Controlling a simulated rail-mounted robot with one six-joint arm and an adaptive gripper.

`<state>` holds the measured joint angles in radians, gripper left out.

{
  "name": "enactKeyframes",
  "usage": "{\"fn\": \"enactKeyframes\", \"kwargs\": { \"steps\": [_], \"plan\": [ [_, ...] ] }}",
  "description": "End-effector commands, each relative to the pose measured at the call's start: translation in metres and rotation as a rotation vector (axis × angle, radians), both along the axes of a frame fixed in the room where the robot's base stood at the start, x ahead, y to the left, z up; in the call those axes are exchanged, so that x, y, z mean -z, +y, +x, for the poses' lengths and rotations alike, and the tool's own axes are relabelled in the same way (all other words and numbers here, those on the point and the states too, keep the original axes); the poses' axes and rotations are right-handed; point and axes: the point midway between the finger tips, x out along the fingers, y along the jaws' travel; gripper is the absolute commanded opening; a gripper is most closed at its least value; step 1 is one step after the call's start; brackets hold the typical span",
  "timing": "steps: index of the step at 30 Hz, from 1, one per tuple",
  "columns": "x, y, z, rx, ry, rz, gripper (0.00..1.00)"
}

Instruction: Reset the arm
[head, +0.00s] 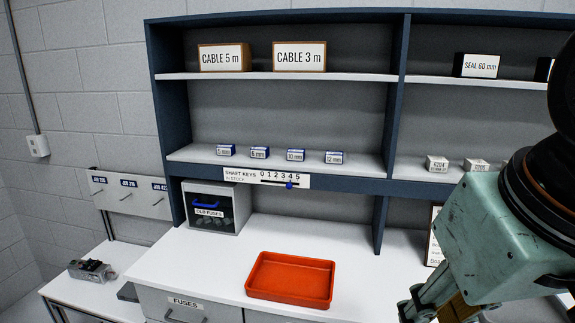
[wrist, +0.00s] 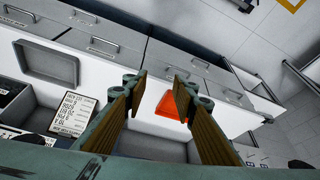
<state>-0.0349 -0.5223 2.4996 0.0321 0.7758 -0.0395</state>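My gripper (wrist: 160,92) shows in the wrist view with its two wood-coloured finger pads apart and nothing between them. The white bench and the orange-red tray (wrist: 174,107) lie beyond the fingertips there. In the head view my arm fills the right side, and part of my gripper (head: 436,306) shows at the bottom right edge, in front of the bench. The orange-red tray (head: 290,277) is empty on the white bench top, to the left of my gripper and apart from it.
A blue shelf unit (head: 398,100) stands behind the bench, with boxes such as CABLE 3 m (head: 299,57) and small shaft key boxes (head: 296,155). An OLD FUSES box (head: 233,209) sits at the bench's left. In the wrist view a grey tray (wrist: 47,64) and printed card (wrist: 73,115) lie left.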

Motion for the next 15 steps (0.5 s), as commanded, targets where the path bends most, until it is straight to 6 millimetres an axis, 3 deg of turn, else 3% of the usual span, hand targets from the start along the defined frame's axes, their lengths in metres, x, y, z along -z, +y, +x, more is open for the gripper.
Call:
{"fn": "enactKeyframes", "kwargs": {
  "steps": [6,15],
  "plan": [
    [-0.007,-0.013,-0.035,0.040,0.031,-0.012,0.25],
    [-0.009,-0.018,-0.049,0.059,0.046,-0.017,0.25]
  ]
}}
